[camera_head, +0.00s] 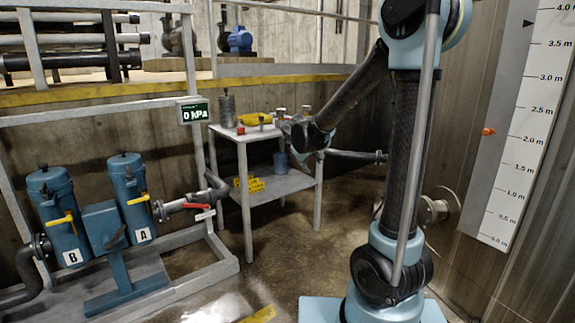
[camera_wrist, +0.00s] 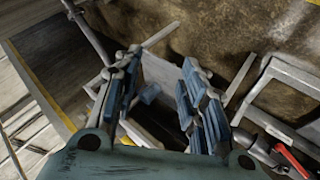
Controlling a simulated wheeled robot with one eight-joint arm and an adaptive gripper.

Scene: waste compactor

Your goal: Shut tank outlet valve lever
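A red valve lever (camera_head: 197,207) sits on the pipe to the right of filter A. A red lever on a pipe also shows at the lower right edge of the wrist view (camera_wrist: 292,158). No label shows whether this is the tank outlet valve. My gripper (camera_head: 297,135) hangs beside the small table's right end, well above and to the right of the lever. In the wrist view its two blue-padded fingers (camera_wrist: 163,100) stand apart with nothing held between them. The lever lies outside the fingers, to their right.
The small table (camera_head: 240,135) holds a yellow item (camera_head: 254,119), a grey canister (camera_head: 227,110) and small tools. Two blue filters (camera_head: 128,190) with yellow levers stand left. A pressure display (camera_head: 194,111) reads 0 kPa. A level scale (camera_head: 525,120) is right. Floor before the table is clear.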

